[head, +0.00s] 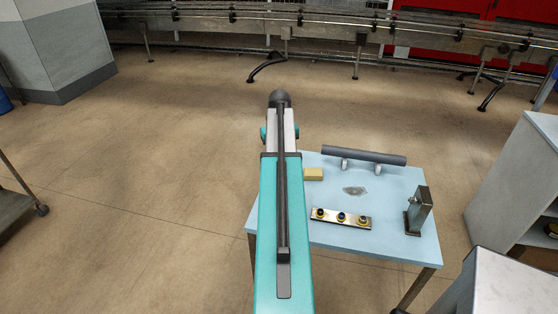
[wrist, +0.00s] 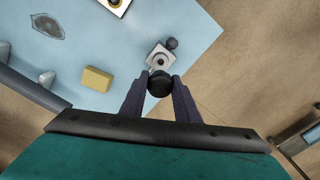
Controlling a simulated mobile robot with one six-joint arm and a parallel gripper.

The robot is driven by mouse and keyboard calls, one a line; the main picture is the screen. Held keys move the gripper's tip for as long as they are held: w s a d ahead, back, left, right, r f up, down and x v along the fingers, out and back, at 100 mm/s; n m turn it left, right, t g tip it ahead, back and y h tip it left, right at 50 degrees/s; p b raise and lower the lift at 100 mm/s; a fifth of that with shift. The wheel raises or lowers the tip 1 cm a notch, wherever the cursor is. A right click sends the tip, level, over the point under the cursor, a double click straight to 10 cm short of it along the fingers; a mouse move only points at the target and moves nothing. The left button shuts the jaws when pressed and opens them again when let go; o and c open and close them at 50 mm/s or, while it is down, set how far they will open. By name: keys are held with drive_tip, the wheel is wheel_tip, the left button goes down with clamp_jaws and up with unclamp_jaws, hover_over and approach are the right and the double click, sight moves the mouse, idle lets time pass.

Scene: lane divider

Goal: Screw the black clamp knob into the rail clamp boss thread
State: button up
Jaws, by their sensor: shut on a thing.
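My gripper (wrist: 160,92) is shut on the black clamp knob (wrist: 159,83), which sits between the two dark fingertips in the wrist view. Just beyond the knob is a light grey block with a dark ringed hole (wrist: 160,61), which looks like the rail clamp boss. The knob overlaps the near edge of this block in the picture; I cannot tell whether they touch. A small dark round part (wrist: 172,43) shows at the block's far side. In the head view my arm hides the gripper, the knob and the boss.
The pale blue table (head: 400,190) carries a dark grey tube (head: 363,155) on two supports, a yellow block (head: 313,174), a metal strip (head: 341,223) with three ringed holes, a grey stain (head: 355,190) and an upright metal bracket (head: 420,208). Open floor lies left of the table.

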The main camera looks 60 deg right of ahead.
idle(0.3)
drive_tip(key=shift+f+b, duration=1.15)
drive_tip(key=shift+f, duration=1.75)
drive_tip(key=shift+a+f+b, duration=0.1)
drive_tip(key=shift+f+b, duration=0.25)
drive_tip(key=shift+f, duration=1.15)
idle(1.1)
drive_tip(key=o, duration=1.1)
drive_tip(key=shift+r+b, duration=1.85)
drive_tip(key=shift+r, duration=5.05)
